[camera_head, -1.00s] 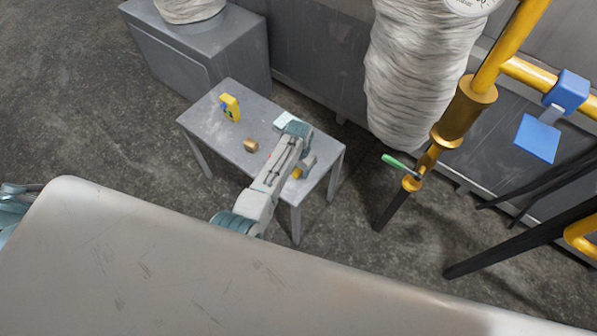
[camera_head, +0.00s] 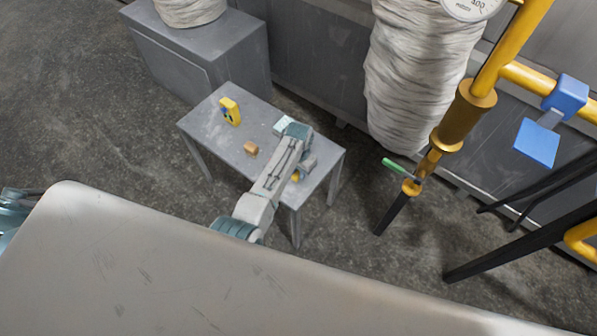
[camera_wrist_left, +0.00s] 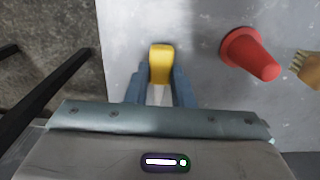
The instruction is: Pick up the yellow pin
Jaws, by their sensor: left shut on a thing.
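The yellow pin (camera_wrist_left: 161,60) stands out in the left wrist view, just beyond and between the blue fingers of my left gripper (camera_wrist_left: 160,92). The fingers are shut on its near part, which they partly hide. In the head view a small bit of the yellow pin (camera_head: 296,177) shows beside my left gripper (camera_head: 300,170), over the right part of the small grey table (camera_head: 218,138). I cannot tell whether the pin still touches the table. My right gripper is not in view.
A red cone (camera_wrist_left: 250,54) and a tan bristled brush (camera_wrist_left: 308,68) lie right of the pin in the wrist view. A yellow object (camera_head: 231,111) stands at the table's far left, and a brown block (camera_head: 250,149) nearer the middle. A yellow pipe (camera_head: 465,115) rises at right.

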